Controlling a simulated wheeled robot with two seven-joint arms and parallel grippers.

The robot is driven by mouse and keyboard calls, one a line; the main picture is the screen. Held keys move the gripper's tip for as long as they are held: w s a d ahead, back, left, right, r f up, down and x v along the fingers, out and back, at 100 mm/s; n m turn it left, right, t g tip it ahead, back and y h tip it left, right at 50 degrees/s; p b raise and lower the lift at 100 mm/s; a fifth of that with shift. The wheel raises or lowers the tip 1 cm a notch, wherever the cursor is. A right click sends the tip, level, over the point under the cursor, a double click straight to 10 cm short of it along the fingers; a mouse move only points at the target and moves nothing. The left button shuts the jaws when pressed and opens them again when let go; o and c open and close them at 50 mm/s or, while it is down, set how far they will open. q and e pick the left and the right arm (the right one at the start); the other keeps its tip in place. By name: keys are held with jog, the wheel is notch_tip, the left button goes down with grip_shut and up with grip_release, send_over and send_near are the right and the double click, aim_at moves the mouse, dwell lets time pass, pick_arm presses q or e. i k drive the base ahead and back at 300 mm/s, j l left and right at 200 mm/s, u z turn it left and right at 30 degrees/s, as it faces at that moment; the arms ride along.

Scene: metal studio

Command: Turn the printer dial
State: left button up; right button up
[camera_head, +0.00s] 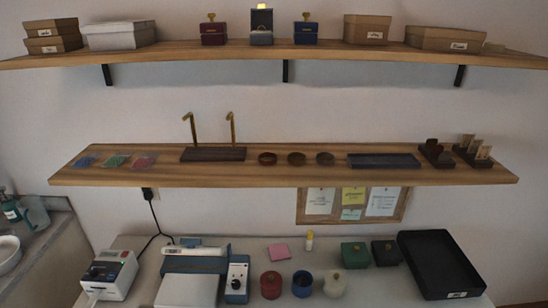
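A white device that looks like a small label printer (122,276) stands at the front left of the lower table, with a dark front panel, a small green patch and a white strip at its front. Just right of it is a blue and white machine (190,262) with a flat pale plate. A blue control box (236,290) adjoins its right side, with a white face and a dark round dial (236,284). The dial's setting is too small to read. Neither of my grippers is in view.
Red, blue and cream round pots (271,284) stand right of the control box. Green and black boxes (355,255) and a black tray (440,265) are farther right. A wooden shelf (285,173) overhangs the table's back. A black cable (152,215) hangs behind the white device.

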aim_at(94, 272)
jog(key=u, duration=1.3)
